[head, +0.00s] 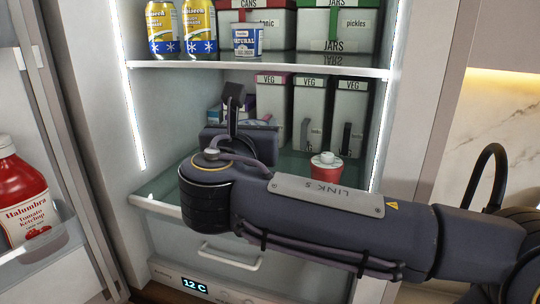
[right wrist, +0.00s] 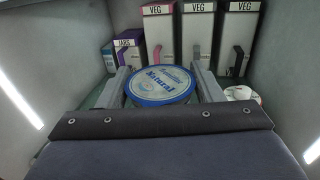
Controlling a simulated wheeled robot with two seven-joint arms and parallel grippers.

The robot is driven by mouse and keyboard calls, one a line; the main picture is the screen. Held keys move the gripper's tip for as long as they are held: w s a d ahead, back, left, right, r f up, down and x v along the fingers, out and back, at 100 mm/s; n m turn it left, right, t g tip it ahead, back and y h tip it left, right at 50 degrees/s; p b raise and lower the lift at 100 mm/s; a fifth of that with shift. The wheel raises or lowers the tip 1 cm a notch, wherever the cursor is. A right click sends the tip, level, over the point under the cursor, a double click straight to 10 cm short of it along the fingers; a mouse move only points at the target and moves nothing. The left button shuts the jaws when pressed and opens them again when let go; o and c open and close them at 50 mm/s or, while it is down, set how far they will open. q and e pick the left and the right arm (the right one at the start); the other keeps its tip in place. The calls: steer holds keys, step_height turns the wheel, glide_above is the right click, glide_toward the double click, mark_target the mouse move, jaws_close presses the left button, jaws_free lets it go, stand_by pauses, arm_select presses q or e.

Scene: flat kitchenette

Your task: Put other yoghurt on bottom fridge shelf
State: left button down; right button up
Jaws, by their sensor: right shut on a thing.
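My right gripper (head: 236,118) reaches into the open fridge at the level of the bottom shelf (head: 160,190). In the right wrist view my right gripper (right wrist: 162,82) is shut on a yoghurt tub (right wrist: 160,86) with a blue-rimmed lid reading "Natural", one finger on each side. In the head view my arm hides this tub. I cannot tell whether its base touches the shelf. Another yoghurt tub (head: 247,40), white and blue, stands on the upper shelf (head: 250,66). My left gripper is not in view.
Tall VEG boxes (head: 310,112) stand at the back of the bottom shelf, with a smaller purple JARS box (right wrist: 128,53) to their left. A red, white-topped container (head: 327,168) stands at the right. Cans (head: 162,28) are above. Ketchup (head: 22,195) is in the door at left.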

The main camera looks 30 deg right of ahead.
steer(key=w+d+f, duration=0.2)
steer(key=f, duration=0.1)
steer(key=w+d+f, duration=0.3)
steer(key=f, duration=0.1)
steer(key=w+d+f, duration=0.3)
steer(key=f, duration=0.1)
steer(key=shift+w+f+p, duration=0.1)
steer(key=shift+f+p, duration=0.05)
steer(key=shift+p, duration=0.25)
steer(key=shift+f, duration=0.25)
steer(key=shift+f+b, duration=0.25)
steer(key=shift+b, duration=0.05)
steer(key=o, duration=1.1)
steer(key=shift+a+r, duration=0.1)
steer(key=shift+o, duration=0.2)
